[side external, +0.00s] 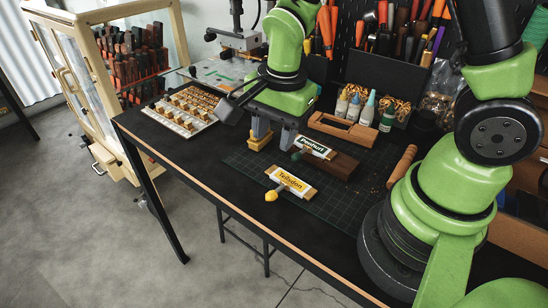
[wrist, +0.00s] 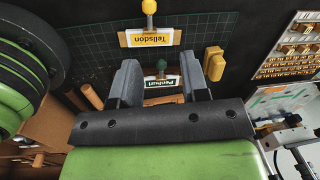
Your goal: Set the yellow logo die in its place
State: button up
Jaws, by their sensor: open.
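A plate marked "Tellsdon" (side external: 290,181) with wooden ends lies on the green cutting mat, with a yellow knob (side external: 271,196) on a short stem at its near side. It also shows at the top of the wrist view (wrist: 152,38). A similar plate marked "Penhurl" (side external: 316,147) with a dark green knob lies behind it on a dark wooden block. A small plain yellow block (wrist: 214,63) stands beside the right finger in the wrist view. My gripper (side external: 274,134) is open and empty, pointing down; in the wrist view its fingers (wrist: 165,82) flank the Penhurl plate, which they partly hide.
A tray of small brass-coloured blocks (side external: 181,109) sits at the table's left. A press-like stand (side external: 238,40) is at the back. A wooden frame (side external: 344,130), bottles (side external: 356,106) and a tool rack line the rear. The mat's front (side external: 335,205) is clear.

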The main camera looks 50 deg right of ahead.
aim_at(274, 190)
jog(key=f, duration=0.2)
jog(key=f+m, duration=0.1)
jog(key=f, duration=0.1)
jog(key=f+m+g, duration=0.1)
jog(key=f, duration=0.1)
jog(key=shift+s+a, duration=0.1)
jog(key=shift+a, duration=0.15)
notch_tip(274, 190, down, 8)
jog(key=shift+r, duration=0.1)
grip_shut()
jog(key=shift+r, duration=2.55)
